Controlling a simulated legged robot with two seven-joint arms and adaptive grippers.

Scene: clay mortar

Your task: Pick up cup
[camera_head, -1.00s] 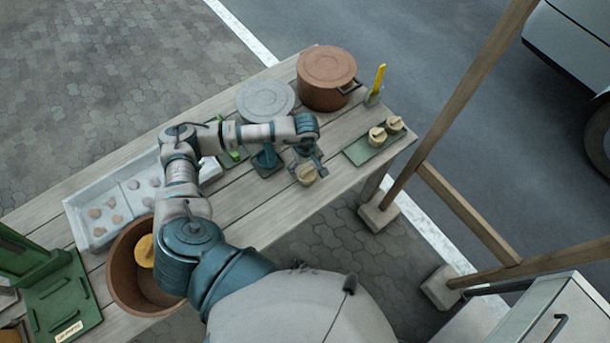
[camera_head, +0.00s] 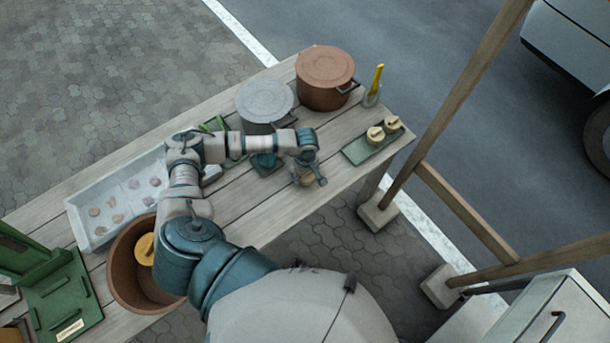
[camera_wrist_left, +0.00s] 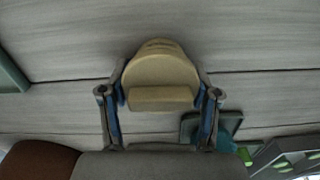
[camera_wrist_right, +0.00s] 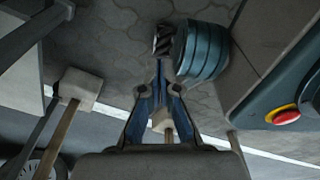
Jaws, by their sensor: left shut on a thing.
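A small beige cup (camera_wrist_left: 160,78) fills the space between the fingers of my left gripper (camera_wrist_left: 160,95) in the left wrist view. One finger lies against each side of it. In the head view the left gripper (camera_head: 312,179) is at the table's near edge, shut on the cup (camera_head: 305,179), which is mostly hidden behind the fingers. Whether the cup still touches the table is hard to tell. My right gripper (camera_wrist_right: 160,68) is shut and empty in the right wrist view, away from the table, over the paving.
Two similar beige pieces (camera_head: 376,135) sit on a green tray (camera_head: 357,155) at the table's right end. A brown pot (camera_head: 325,78) and a grey-lidded pot (camera_head: 265,100) stand behind. A brown bowl (camera_head: 122,270) and white tray (camera_head: 88,229) are left. A wooden post (camera_head: 455,110) stands right.

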